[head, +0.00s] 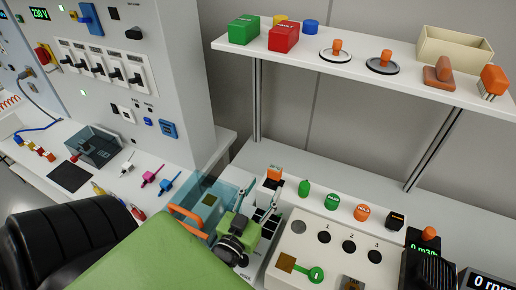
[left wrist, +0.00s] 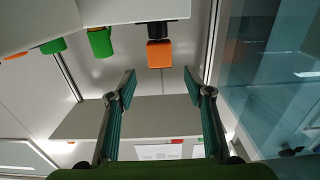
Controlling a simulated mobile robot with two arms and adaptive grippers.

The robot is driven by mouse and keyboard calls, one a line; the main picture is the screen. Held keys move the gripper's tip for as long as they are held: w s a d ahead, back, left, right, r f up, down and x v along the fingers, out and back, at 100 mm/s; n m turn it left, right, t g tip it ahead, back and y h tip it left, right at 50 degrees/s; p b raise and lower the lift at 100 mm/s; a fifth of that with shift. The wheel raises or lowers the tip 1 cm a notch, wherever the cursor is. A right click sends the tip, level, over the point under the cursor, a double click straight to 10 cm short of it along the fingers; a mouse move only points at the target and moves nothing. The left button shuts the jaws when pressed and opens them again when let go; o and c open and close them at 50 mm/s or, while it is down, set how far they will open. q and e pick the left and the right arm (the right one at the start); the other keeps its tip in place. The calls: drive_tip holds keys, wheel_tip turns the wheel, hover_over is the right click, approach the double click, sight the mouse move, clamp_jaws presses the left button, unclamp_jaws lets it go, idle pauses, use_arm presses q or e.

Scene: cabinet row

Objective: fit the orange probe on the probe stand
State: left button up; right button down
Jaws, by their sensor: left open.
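An orange block (head: 274,172), which looks like the probe, sits upright in a black collar at the back of the white bench. It also shows in the left wrist view (left wrist: 158,54), with its black collar (left wrist: 155,32) beside it. My left gripper (head: 260,203) is open and empty in front of it. In the left wrist view the orange block lies just beyond and between the two fingertips (left wrist: 160,76), apart from both. I cannot tell for sure which fixture is the probe stand. My right gripper is not in view.
A clear blue box (head: 212,192) stands close to the left of my gripper. Green and orange knobs (head: 332,202) line the ledge to the right. A sloped white panel with round holes (head: 325,237) lies in front. A white shelf (head: 350,68) hangs above.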

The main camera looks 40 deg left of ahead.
use_arm(q)
drive_tip(key=v, duration=0.3)
drive_tip(key=shift+s, duration=0.25)
idle(0.4)
